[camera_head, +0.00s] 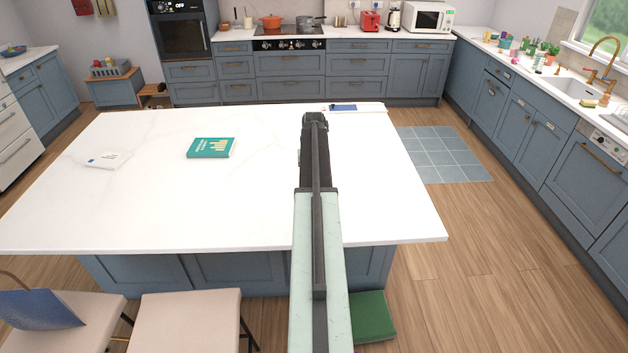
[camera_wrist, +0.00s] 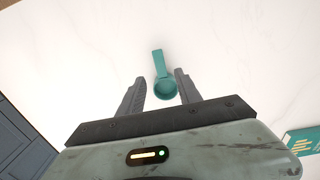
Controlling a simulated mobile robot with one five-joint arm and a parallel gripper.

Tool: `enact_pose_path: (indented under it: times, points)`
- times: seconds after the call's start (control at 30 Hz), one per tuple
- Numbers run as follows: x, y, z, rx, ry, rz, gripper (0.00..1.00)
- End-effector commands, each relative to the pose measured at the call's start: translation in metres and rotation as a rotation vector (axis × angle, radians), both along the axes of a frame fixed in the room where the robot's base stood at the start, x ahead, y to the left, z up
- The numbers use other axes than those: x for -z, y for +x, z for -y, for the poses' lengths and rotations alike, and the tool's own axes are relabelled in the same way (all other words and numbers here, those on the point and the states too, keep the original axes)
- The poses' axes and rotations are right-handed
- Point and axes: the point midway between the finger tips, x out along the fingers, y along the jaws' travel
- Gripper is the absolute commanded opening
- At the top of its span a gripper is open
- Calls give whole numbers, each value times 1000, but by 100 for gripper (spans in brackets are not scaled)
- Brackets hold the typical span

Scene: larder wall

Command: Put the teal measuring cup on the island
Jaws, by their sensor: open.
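The teal measuring cup (camera_wrist: 165,89) shows in the wrist view against the white top of the island (camera_wrist: 80,60), and it appears to rest on it. Its round bowl sits between the two fingers of my gripper (camera_wrist: 159,75), and its handle points away beyond the fingertips. The fingers stand apart, with a gap visible on either side of the cup. In the head view my gripper (camera_head: 314,120) is over the far part of the island (camera_head: 250,200); the cup is hidden there behind my arm.
A teal book (camera_head: 211,147) and a white book (camera_head: 107,159) lie on the island to the left of my arm. A blue and white item (camera_head: 343,107) lies at its far edge. Stools (camera_head: 190,320) stand at the near side. Much of the top is clear.

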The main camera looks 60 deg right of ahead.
Motion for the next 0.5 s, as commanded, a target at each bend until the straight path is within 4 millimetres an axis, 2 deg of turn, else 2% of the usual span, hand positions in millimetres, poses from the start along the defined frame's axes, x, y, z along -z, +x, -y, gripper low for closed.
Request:
enact_pose_path:
  times: [0.03, 0.13, 0.23, 0.5]
  points:
    - [-23, 0, 0, 0, 0, 0, 41]
    - [-37, 0, 0, 0, 0, 0, 41]
    - [-42, 0, 0, 0, 0, 0, 41]
    - [-40, 0, 0, 0, 0, 0, 41]
